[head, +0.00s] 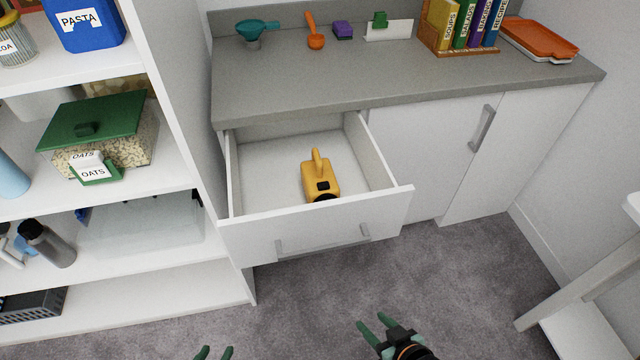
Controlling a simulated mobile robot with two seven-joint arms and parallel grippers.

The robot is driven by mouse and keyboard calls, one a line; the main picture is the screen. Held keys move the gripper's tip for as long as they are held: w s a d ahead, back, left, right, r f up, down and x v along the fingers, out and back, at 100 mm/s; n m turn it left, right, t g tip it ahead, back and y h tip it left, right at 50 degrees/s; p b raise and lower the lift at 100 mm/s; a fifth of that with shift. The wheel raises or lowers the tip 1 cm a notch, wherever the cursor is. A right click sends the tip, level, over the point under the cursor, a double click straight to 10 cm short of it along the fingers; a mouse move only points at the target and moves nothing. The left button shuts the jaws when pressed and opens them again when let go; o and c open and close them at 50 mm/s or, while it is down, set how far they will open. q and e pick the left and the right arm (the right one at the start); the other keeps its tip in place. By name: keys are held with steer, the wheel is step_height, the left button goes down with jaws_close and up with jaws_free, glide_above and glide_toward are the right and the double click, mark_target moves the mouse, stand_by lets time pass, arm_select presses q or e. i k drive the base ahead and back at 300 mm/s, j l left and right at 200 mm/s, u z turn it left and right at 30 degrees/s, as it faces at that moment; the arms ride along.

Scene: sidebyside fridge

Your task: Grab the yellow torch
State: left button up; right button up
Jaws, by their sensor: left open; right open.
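The yellow torch (321,179) lies in the open drawer (270,172), a little right of its middle, with its dark lens end towards the drawer front and its handle upward. My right gripper (370,328) is open and empty, below and in front of the drawer, over the carpet. My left gripper (214,353) shows only its green fingertips at the bottom edge; it is open and apart from the drawer. Neither gripper touches the torch.
The drawer front (320,232) with its grey handle juts out below the grey counter (400,75). A white shelf unit (200,110) stands close on the left. A white frame (580,290) is at the right. Carpet (450,280) in front is clear.

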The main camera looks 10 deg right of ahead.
mark_target(315, 171)
steer(key=l+u, duration=0.45)
steer(key=l, duration=0.35)
steer(key=l+u, duration=0.4)
steer(key=l, duration=0.4)
steer(key=l+u, duration=0.55)
steer(key=l, duration=0.3)
steer(key=l+u, duration=0.25)
steer(key=l, duration=0.2)
steer(key=l+u, duration=0.3)
steer(key=i+l, duration=0.05)
steer(key=l, duration=0.05)
